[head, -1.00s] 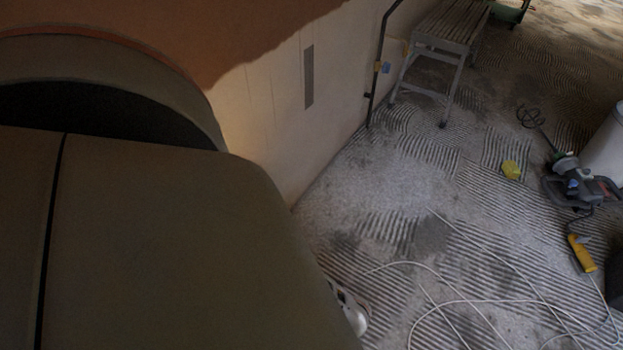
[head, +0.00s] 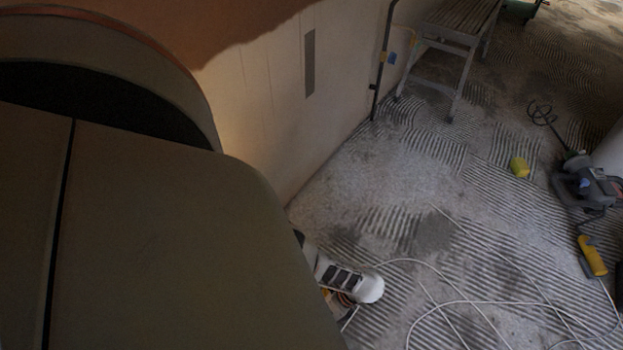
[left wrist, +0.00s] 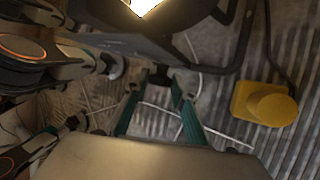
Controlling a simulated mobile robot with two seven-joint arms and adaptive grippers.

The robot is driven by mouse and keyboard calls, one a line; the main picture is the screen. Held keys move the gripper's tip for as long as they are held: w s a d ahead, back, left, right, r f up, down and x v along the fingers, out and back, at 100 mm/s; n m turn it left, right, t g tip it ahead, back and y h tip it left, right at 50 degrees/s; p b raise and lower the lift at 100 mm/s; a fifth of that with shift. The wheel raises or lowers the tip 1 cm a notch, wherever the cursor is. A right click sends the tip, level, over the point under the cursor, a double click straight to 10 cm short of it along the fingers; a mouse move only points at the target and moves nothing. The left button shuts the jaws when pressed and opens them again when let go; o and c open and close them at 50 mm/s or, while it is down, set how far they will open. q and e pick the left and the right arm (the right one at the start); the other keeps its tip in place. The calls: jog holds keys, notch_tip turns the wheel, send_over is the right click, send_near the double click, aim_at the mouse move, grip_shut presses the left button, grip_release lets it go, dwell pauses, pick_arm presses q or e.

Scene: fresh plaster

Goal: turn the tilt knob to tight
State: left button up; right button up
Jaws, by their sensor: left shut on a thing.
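In the left wrist view, my left gripper (left wrist: 160,82) has its two teal fingers converging at the top on a small dark knob (left wrist: 160,74). The gripper is shut on this knob, which sits under the dark frame of a work lamp (left wrist: 143,5). The lit face of the lamp shows at the top edge. The fingertips hide part of the knob, and no tight mark or pointer can be made out. In the head view, neither the knob nor a gripper shows. My right gripper is not in view.
A yellow object (left wrist: 265,103) lies right of the fingers in the left wrist view. In the head view, white cable (head: 450,303) loops over the ridged floor. A mixer (head: 585,185), a yellow block (head: 519,166) and a step bench (head: 450,45) stand beyond.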

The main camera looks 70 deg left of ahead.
pick_arm(q)
jog(key=shift+a, duration=0.1)
dwell(0.3)
jog(key=o, duration=1.1)
jog(key=v, duration=1.2)
